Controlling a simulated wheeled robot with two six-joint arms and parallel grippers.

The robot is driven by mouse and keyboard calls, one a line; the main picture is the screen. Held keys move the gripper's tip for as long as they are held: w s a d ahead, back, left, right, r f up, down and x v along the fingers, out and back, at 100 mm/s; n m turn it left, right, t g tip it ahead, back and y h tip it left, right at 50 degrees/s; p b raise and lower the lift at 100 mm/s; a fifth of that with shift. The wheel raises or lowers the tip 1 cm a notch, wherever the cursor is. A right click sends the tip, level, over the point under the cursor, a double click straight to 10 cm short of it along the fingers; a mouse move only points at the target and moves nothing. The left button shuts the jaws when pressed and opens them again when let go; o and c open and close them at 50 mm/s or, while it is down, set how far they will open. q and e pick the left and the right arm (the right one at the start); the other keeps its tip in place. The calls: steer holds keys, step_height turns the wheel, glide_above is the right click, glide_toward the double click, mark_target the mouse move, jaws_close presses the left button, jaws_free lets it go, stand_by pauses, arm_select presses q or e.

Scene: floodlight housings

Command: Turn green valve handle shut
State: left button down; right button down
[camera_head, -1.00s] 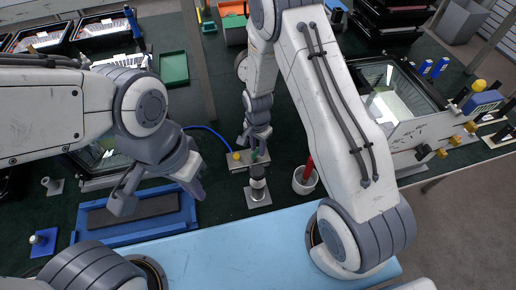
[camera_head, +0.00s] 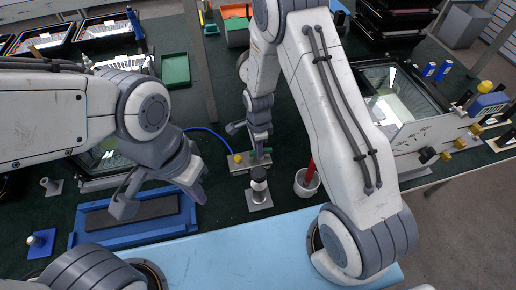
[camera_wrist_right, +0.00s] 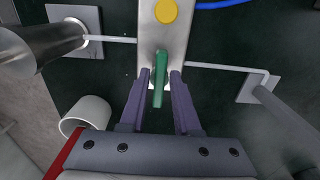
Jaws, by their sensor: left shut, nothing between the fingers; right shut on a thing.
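The green valve handle (camera_wrist_right: 158,80) lies between the two purple fingers of my right gripper (camera_wrist_right: 161,77) in the right wrist view, and the fingers are shut on it. The handle sits on a pale metal plate (camera_wrist_right: 160,30) with a yellow knob (camera_wrist_right: 165,11). In the head view my right gripper (camera_head: 258,153) hangs over the small valve plate (camera_head: 237,167) at the centre and hides most of the handle. My left gripper (camera_head: 198,193) is shut and empty, above the blue tray at the left, away from the valve.
A blue hose (camera_head: 212,133) runs to the valve plate. The blue tray (camera_head: 186,218) lies at left. The light-blue table edge (camera_head: 235,250) is bare.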

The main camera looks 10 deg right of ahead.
steer(key=shift+w, duration=0.1)
stand_by(0.4)
steer(key=c, duration=0.8)
jaws_free()
steer(key=shift+c, duration=0.2)
steer(key=shift+r, duration=0.15)
step_height(320, 180, up, 10)
steer(key=b, duration=0.1)
steer(key=shift+r, duration=0.15)
